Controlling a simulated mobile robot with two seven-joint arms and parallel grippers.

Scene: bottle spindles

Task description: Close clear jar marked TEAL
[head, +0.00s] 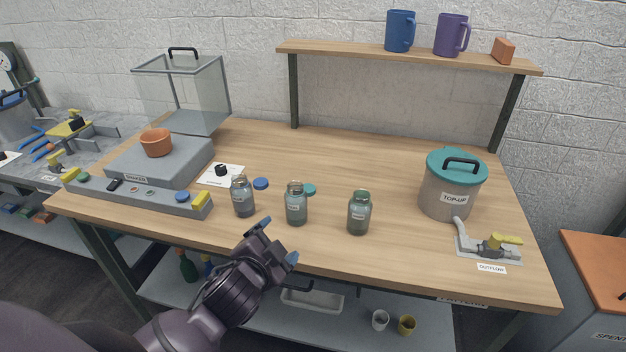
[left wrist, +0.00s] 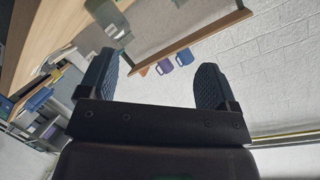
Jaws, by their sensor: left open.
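Three clear jars stand in a row near the front of the bench: a left jar (head: 243,198), a middle jar (head: 296,206) and a right jar (head: 358,215). Their labels are too small to read. A blue lid (head: 261,184) lies behind the left jar, and a teal lid (head: 309,189) lies behind the middle jar, whose mouth looks uncovered. The right jar's top looks greenish; I cannot tell if a lid is on it. My left gripper (head: 278,240) is open and empty at the bench's front edge, below the left and middle jars; its spread fingers show in the left wrist view (left wrist: 154,86).
A grey pot with a teal lid (head: 453,189) stands at the right beside an outflow tap (head: 490,246). A shaker (head: 160,164) with an orange bowl (head: 156,142) is at the left. A shelf (head: 410,57) holds mugs at the back. The bench middle behind the jars is clear.

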